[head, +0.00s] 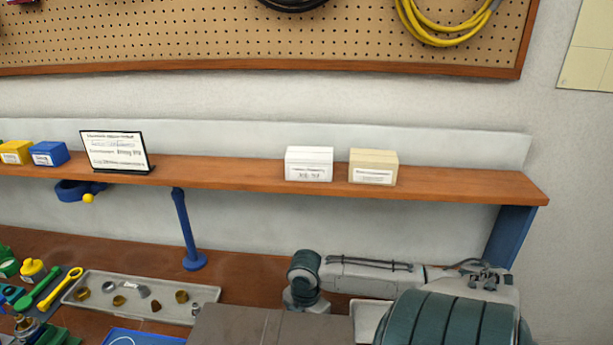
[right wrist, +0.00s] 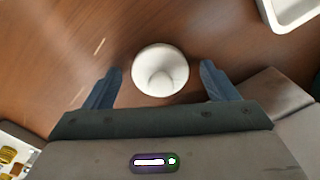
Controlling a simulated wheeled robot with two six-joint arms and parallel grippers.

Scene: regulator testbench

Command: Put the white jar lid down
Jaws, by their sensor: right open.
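The white jar lid (right wrist: 160,72) shows in the right wrist view as a round white disc with a raised knob, on or just above the brown wooden bench top (right wrist: 60,45). My right gripper (right wrist: 160,78) is open, with one blue finger on each side of the lid and a visible gap at both sides. Neither finger touches the lid. The lid cannot be made out in the head view, where my right arm covers part of the bench. My left gripper is not in view.
A white tray (right wrist: 292,12) lies at the top right of the right wrist view. In the head view, a grey tray of small metal parts (head: 207,292) is on the bench left of my arm. A shelf (head: 250,178) with boxes runs above the bench.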

